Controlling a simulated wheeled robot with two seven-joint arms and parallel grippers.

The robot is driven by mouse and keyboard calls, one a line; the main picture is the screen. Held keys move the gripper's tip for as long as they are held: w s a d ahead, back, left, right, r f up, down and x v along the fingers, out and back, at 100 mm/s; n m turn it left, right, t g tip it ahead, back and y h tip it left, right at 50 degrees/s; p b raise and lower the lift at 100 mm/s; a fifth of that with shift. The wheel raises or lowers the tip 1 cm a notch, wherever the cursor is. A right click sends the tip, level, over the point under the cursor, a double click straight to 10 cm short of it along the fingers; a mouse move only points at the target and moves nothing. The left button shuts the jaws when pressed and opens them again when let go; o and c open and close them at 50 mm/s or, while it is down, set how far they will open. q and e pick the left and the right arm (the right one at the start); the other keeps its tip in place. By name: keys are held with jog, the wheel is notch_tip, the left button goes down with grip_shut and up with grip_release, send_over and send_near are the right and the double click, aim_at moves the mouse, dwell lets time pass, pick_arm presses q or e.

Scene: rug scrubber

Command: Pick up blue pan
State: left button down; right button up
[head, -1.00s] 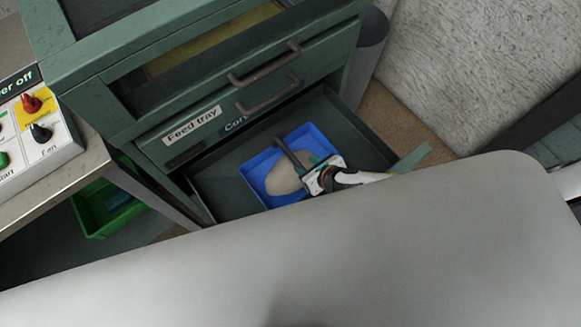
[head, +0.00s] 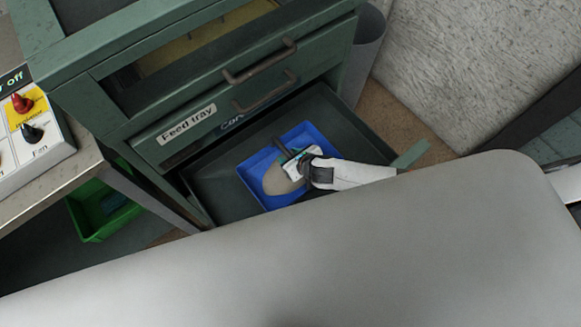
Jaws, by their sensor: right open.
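The blue pan (head: 251,166) lies in the open lower drawer of the green cabinet. It is a shallow tray with a heap of beige material (head: 276,180) in it. My right gripper (head: 290,156) comes in from the right and is over the pan, near its back and right side. Its jaws are open, with dark fingers pointing to the upper left. I cannot tell whether a finger touches the pan. My arm hides the pan's right part. My left gripper is not in view.
The open drawer (head: 212,176) surrounds the pan. A control panel (head: 36,130) stands at the left, above a green bin (head: 95,216). A grey cylinder (head: 368,50) stands behind the cabinet.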

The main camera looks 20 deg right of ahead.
grip_shut()
dwell(1.3)
